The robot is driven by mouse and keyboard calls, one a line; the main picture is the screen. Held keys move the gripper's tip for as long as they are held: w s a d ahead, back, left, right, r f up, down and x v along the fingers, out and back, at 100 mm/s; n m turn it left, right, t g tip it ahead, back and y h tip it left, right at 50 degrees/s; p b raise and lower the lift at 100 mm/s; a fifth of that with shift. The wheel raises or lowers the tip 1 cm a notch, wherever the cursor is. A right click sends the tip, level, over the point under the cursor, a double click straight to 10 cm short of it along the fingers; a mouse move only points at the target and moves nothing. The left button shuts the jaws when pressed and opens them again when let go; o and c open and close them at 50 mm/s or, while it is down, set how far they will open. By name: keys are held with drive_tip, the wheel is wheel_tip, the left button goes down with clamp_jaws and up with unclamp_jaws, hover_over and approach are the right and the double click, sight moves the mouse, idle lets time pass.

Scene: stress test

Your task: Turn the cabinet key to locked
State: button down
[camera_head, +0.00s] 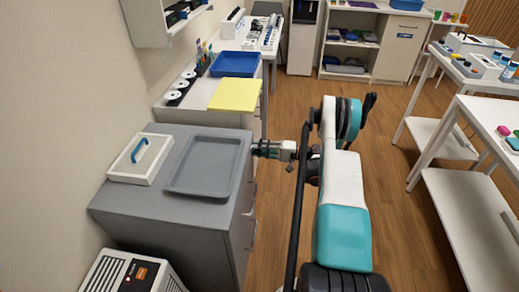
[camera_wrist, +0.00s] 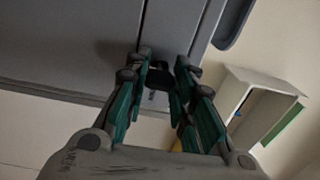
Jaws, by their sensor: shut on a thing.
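The grey cabinet (camera_head: 222,240) stands at the left in the head view, its front facing right. Its grey face (camera_wrist: 75,40) fills the upper left of the wrist view. My gripper (camera_head: 259,148) is at the upper part of the cabinet front, near the far corner. In the wrist view my gripper (camera_wrist: 162,76) has its fingertips close together on a small dark piece, the key (camera_wrist: 159,75), against the cabinet. The key is mostly hidden by the fingers, so its turn angle cannot be told. In the head view the key is hidden.
A grey tray (camera_head: 203,168) and a white box with a blue handle (camera_head: 140,158) lie on the cabinet top. A yellow board (camera_head: 235,95) and blue tray (camera_head: 234,63) lie on the counter behind. White tables (camera_head: 475,200) stand at the right.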

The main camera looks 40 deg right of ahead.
drive_tip(key=c, duration=1.3)
unclamp_jaws()
drive_tip(key=shift+c, duration=0.2)
drive_tip(key=v, duration=0.7)
drive_tip(key=shift+s, duration=0.2)
drive_tip(key=shift+d, duration=0.15)
